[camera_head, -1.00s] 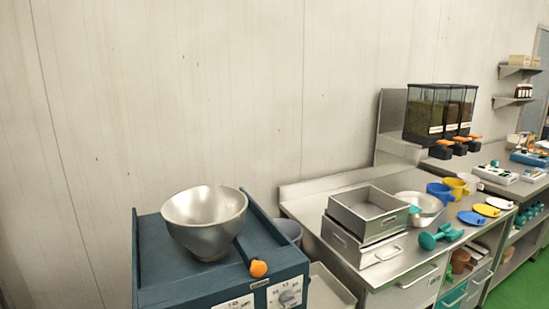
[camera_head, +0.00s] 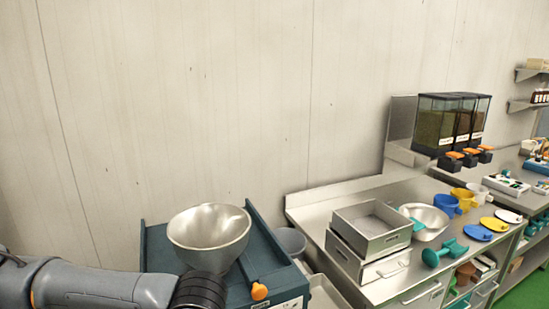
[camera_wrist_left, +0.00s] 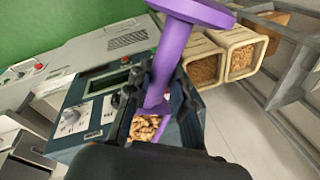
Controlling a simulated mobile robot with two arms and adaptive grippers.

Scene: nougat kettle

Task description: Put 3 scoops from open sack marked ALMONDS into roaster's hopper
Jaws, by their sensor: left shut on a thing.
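The roaster's metal hopper (camera_head: 209,232) is a wide round bowl on top of the blue roaster (camera_head: 160,245) in the head view. My left arm reaches in from the left, low in front of the roaster; its gripper is out of that view. In the left wrist view my left gripper (camera_wrist_left: 156,95) is shut on a purple scoop (camera_wrist_left: 172,55). Brown nut-like pieces (camera_wrist_left: 147,127) show at the scoop's lower end, between the fingers. Open sacks (camera_wrist_left: 243,58) with brown contents stand at the upper right there; no marking on them is readable. My right gripper is not in view.
The roaster's front panel (camera_wrist_left: 95,100) has a display and a knob. Right of the roaster is a steel counter (camera_head: 330,200) with metal trays (camera_head: 370,230), a bowl, a teal scoop (camera_head: 444,252), jugs and lids. Dispensers (camera_head: 450,122) stand behind.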

